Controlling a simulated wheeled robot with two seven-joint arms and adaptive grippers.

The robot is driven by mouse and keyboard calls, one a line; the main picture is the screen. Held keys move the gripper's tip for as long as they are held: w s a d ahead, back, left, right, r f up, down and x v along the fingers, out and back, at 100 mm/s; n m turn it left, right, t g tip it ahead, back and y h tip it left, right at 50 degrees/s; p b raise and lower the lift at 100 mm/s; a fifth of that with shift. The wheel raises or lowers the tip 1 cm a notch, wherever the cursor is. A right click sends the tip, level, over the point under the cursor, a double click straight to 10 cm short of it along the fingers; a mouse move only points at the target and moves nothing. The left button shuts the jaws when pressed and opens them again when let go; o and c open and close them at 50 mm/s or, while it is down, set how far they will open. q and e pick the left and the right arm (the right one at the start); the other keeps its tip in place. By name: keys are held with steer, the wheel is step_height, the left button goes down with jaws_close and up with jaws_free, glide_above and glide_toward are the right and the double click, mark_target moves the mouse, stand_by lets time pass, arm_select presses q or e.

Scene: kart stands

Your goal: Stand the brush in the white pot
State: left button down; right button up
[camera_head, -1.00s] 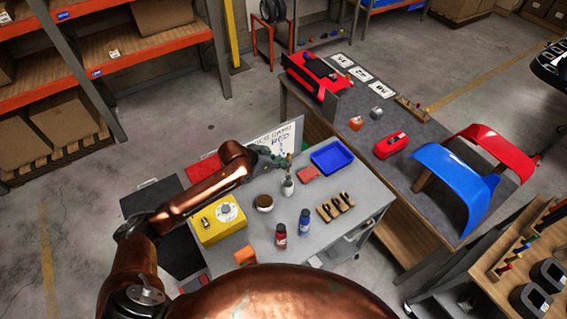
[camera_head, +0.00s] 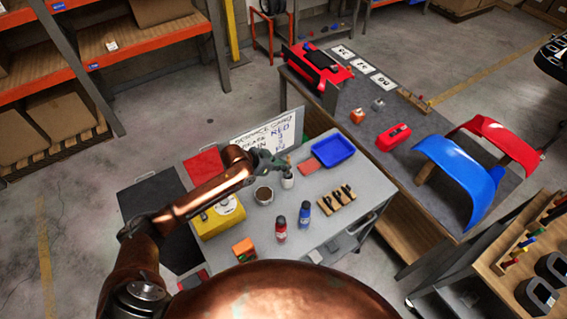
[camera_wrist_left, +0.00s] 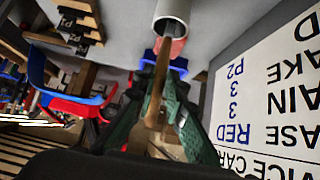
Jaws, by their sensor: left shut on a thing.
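The white pot (camera_head: 287,182) is a small upright cylinder standing on the grey cart top. It also shows at the top of the left wrist view (camera_wrist_left: 172,10), its round opening facing me. My left gripper (camera_head: 283,166) is just above the pot. In the left wrist view my left gripper (camera_wrist_left: 155,105) is shut on the brush (camera_wrist_left: 155,95), a thin brown stick between the green fingers. The brush's far end reaches the pot's opening; I cannot tell how deep it is inside. My right gripper is not in view.
A round tin with brown contents (camera_head: 263,196) stands left of the pot. Red (camera_head: 281,230) and blue (camera_head: 304,216) bottles stand in front. A lettered white board (camera_head: 268,128) stands behind.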

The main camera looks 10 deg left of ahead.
arm_select(q)
steer(key=shift+f, duration=0.25)
steer(key=c, duration=1.9)
jaws_free()
steer(key=shift+c, duration=0.2)
steer(key=shift+o, duration=0.3)
steer(key=v, duration=1.2)
